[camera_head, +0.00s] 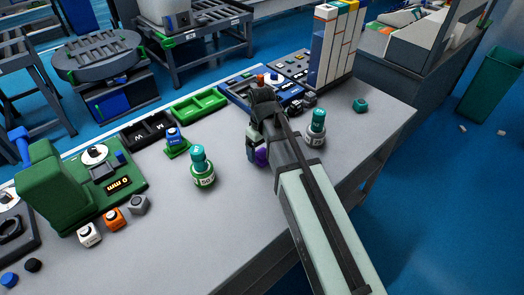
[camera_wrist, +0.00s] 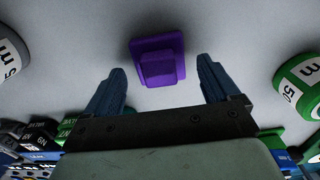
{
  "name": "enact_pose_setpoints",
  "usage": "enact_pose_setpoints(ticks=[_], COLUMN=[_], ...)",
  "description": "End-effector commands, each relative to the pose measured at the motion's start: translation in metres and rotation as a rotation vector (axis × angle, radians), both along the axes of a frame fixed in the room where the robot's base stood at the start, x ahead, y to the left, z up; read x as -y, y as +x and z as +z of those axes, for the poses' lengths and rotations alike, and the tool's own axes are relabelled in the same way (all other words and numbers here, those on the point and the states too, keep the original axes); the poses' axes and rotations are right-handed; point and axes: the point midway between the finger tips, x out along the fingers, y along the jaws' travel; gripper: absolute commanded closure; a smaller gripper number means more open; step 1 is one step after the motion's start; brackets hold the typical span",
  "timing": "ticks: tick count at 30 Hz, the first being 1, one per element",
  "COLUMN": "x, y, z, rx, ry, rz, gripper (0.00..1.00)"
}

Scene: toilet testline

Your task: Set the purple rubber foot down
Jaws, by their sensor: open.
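The purple rubber foot (camera_wrist: 158,62) shows in the wrist view as a square base with a smaller raised block, resting on the grey table. My gripper (camera_wrist: 160,84) is open, with one finger on each side of the foot and a visible gap to both. In the head view, a bit of the purple foot (camera_head: 261,157) shows beside my gripper (camera_head: 257,148), low over the table. The arm hides the rest of it there.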

Motion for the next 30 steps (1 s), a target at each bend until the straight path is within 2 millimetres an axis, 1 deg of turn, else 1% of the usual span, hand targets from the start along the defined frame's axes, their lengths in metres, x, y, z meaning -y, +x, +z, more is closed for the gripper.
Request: enact_pose_setpoints(ticks=[12, 18, 24, 30], x=[0.0, 0.0, 0.0, 0.0], y=[0.001, 0.001, 0.001, 0.0], z=[0.061, 0.088, 0.105, 0.111], rx=[0.002, 0.002, 0.001, 0.0], ry=[0.001, 0.001, 0.001, 0.0], rz=[0.0, 0.0, 0.0, 0.0], gripper=[0.11, 0.11, 0.11, 0.11])
